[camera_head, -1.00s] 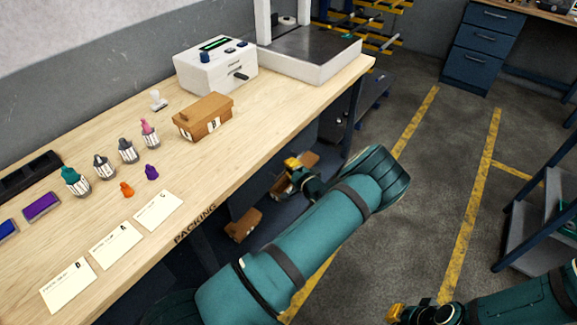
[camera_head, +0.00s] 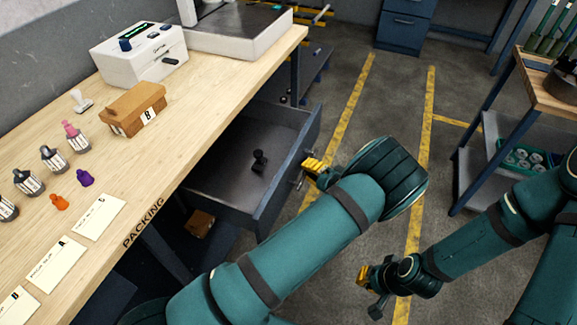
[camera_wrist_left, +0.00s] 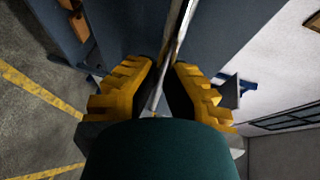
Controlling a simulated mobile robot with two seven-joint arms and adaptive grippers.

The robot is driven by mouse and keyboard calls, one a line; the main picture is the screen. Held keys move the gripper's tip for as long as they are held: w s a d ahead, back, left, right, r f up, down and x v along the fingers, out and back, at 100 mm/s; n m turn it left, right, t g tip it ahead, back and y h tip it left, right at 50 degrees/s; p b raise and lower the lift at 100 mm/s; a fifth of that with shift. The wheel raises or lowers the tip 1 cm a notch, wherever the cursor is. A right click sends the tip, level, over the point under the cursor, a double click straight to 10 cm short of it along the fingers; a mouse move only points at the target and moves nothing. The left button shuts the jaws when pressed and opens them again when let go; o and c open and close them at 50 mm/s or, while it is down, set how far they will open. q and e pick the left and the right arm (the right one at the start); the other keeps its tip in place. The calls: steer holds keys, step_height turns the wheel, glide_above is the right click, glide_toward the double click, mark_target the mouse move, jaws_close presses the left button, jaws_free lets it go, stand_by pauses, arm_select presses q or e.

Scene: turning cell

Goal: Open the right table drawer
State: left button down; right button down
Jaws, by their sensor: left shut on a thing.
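The drawer (camera_head: 255,150) under the workbench stands well out, its dark grey inside showing. Its blue front panel (camera_head: 288,175) faces right, towards the aisle. My left gripper (camera_head: 308,172) is at this front, shut on the drawer handle. In the left wrist view the handle (camera_wrist_left: 171,60) is a thin metal bar between the yellow fingers of the left gripper (camera_wrist_left: 160,88). A small dark stamp-like object (camera_head: 259,161) is in the drawer. My right gripper (camera_head: 369,290) hangs over the floor, away from the drawer, with its fingers apart and empty.
The wooden bench top (camera_head: 190,130) carries a brown box (camera_head: 132,108), a white device (camera_head: 138,52), several bottles and paper cards. A cart (camera_head: 500,150) stands at the right. The floor between, with yellow lines, is free. Another small box (camera_head: 200,223) lies below the bench.

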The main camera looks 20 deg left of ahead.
arm_select(q)
steer(key=shift+s+d+b, duration=0.1)
steer(key=shift+d+b, duration=0.35)
steer(key=shift+d, duration=1.4)
steer(key=c, duration=1)
jaws_free()
steer(key=v, duration=0.7)
steer(key=shift+s+d, duration=0.1)
steer(key=shift+d, duration=0.1)
